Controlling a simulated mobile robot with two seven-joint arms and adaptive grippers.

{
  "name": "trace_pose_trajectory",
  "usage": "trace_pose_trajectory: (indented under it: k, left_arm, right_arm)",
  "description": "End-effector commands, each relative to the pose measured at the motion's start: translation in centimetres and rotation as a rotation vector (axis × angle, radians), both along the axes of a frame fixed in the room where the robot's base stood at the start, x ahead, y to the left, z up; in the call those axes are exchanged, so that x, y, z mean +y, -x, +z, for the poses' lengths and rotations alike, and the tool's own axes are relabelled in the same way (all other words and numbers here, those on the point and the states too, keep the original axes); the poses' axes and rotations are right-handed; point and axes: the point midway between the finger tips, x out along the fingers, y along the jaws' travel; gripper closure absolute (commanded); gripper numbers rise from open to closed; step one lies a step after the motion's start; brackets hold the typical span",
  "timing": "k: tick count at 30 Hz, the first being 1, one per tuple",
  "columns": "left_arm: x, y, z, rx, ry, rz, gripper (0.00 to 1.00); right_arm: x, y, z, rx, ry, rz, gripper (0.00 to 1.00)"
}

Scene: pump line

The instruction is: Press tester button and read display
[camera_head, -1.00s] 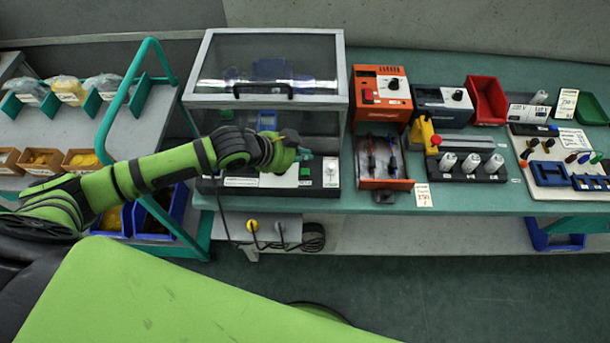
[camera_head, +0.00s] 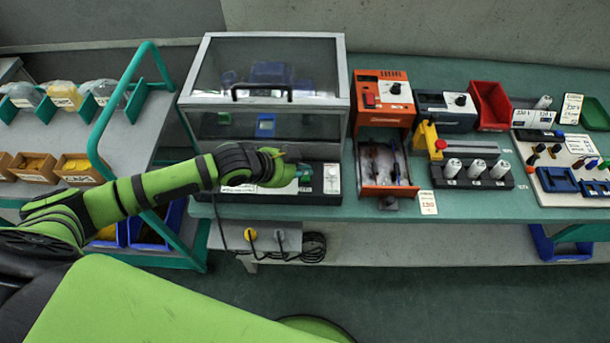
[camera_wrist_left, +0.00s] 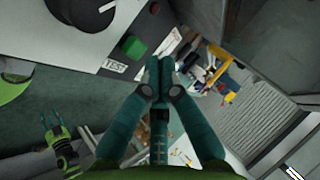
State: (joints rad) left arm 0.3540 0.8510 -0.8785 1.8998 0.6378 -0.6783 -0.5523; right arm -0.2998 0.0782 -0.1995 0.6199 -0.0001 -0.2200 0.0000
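The tester (camera_head: 190,95) is a grey case with a clear, closed lid and a dark-edged control strip along its front. A small blue screen (camera_head: 266,123) shows at its front; any reading is too small to make out. My left gripper (camera_head: 304,173) is over the right part of the strip and hides what is under it. In the left wrist view its teal fingers (camera_wrist_left: 160,70) are together with nothing between them. There the round green button (camera_wrist_left: 133,47), beside a TEST label (camera_wrist_left: 115,66), is left of the fingertips, apart from them in the picture. I cannot tell the depth gap.
An orange unit (camera_head: 383,98) and an open orange tray (camera_head: 386,185) stand right of the tester. Beyond are a black holder with grey cylinders (camera_head: 476,169) and a red bin (camera_head: 490,103). A teal-framed cart (camera_head: 100,140) with bins is at left.

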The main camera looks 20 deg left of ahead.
Motion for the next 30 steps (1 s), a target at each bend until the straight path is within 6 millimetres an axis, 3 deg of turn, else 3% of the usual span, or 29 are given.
trace_pose_trajectory:
  k: [30]
  left_arm:
    - [-0.02,0.02,-0.82,0.001,0.000,-0.001,1.00]
  right_arm:
    - [-0.17,0.05,-0.21,0.001,0.002,0.001,0.60]
